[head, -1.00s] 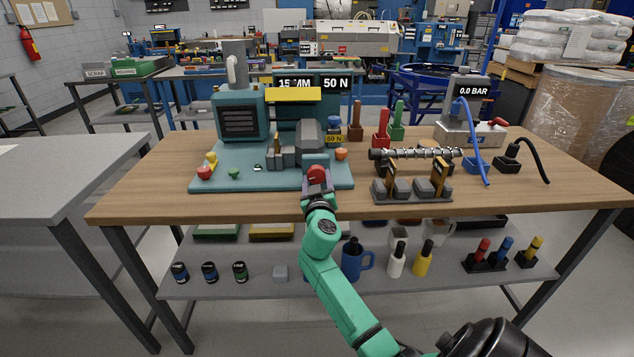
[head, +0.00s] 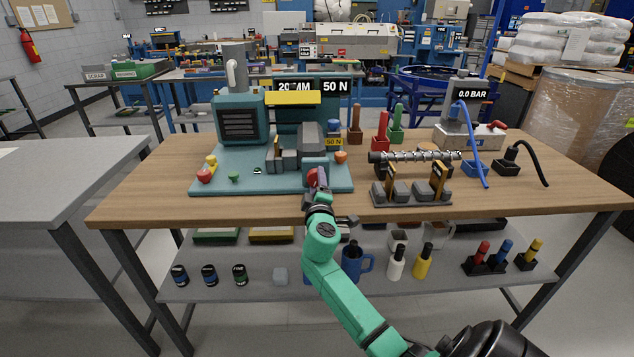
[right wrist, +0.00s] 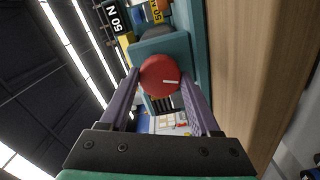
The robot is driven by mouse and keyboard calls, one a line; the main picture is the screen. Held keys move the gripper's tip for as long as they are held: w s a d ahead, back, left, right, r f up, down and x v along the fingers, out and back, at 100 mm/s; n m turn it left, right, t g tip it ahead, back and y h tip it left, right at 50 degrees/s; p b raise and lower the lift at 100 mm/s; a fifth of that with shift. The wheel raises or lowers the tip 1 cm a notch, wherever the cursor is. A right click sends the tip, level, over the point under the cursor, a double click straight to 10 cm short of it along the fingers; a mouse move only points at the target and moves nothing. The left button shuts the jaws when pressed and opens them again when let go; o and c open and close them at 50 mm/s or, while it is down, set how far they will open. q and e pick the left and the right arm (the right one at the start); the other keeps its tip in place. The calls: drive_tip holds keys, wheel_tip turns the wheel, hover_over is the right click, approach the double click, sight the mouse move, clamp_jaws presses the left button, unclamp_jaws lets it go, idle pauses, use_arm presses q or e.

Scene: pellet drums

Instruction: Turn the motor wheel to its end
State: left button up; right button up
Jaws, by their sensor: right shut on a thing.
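The motor wheel is a red round knob (head: 312,177) on the front of the teal machine (head: 240,176). My right gripper (head: 318,184) is at the wheel, partly covering it in the head view. In the right wrist view, the red wheel (right wrist: 160,72) with a white mark sits between the two fingers of my right gripper (right wrist: 160,84), which is shut on it. The machine's display (head: 308,86) reads about 20 MM, partly hard to read, and 50 N. My left gripper is not in view.
A metal screw on a stand (head: 420,157) lies right of the machine. A pressure unit (head: 468,130) reads 0.0 BAR, with a blue hose. Red and yellow buttons (head: 205,172) are at the machine's left front. The wooden bench top (head: 150,180) is clear at the left.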

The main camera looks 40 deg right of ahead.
drive_tip(key=shift+f+n, duration=0.1)
drive_tip(key=shift+n, duration=1)
drive_tip(key=o, duration=1.4)
drive_tip(key=b+v, duration=0.2)
drive_tip(key=v, duration=1.2)
drive_tip(key=shift+s+a, duration=0.2)
drive_tip(key=shift+s, duration=0.05)
